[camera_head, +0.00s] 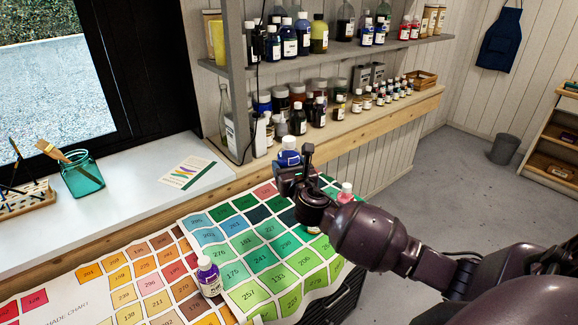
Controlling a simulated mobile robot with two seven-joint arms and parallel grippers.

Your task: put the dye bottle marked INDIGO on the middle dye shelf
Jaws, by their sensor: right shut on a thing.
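My right gripper (292,174) is shut on a small blue bottle (289,157) with a white cap. It holds the bottle upright over the far end of the colour chart, in front of the dye shelves. The bottle's label is too small to read, so I cannot tell whether it says INDIGO. A wooden dye shelf (400,108) with many bottles and jars runs behind it. Another shelf (395,46) with more bottles is above that one. I cannot tell from this view which is the middle shelf. My left gripper is not in view.
A purple bottle (209,276) stands on the colour chart (150,280). A pink bottle (345,193) is partly hidden by my right arm. A teal jar with brushes (82,175) stands on the white sill. The shelf behind the gripper is crowded at its left end.

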